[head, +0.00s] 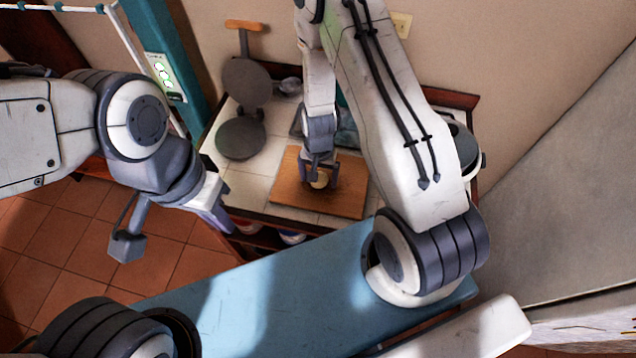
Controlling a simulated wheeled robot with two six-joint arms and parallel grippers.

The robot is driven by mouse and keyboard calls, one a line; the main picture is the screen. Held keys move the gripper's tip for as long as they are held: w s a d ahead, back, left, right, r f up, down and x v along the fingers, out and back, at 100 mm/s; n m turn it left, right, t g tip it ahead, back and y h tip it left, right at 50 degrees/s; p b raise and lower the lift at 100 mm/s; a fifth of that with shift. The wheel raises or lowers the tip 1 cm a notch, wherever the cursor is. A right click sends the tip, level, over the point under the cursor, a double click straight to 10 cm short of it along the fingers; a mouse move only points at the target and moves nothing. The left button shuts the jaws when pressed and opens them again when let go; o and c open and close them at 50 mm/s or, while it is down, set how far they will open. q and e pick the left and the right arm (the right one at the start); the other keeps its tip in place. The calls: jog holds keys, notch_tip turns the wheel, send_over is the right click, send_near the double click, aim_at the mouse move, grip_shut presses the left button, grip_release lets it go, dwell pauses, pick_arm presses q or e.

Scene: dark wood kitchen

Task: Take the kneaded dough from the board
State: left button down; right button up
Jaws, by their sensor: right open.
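The dough (321,181) is a small pale ball on the wooden board (343,206), which lies on the tiled counter. My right gripper (320,184) reaches down over the board from above, with its fingers at the dough. It is open, with the dough between or just beside its fingers; the exact contact is too small to tell. The gripper and wrist hide part of the dough and of the board. My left gripper (174,230) hangs to the left, its two fingers wide apart and empty, away from the board and in front of the floor.
A dark round press (241,138) with its lid raised and a wooden handle stands on the counter left of the board. A dark round item (466,150) is at the counter's right side, partly behind my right arm.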

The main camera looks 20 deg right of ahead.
jog(key=c, duration=1.4)
jog(key=shift+r, duration=0.1)
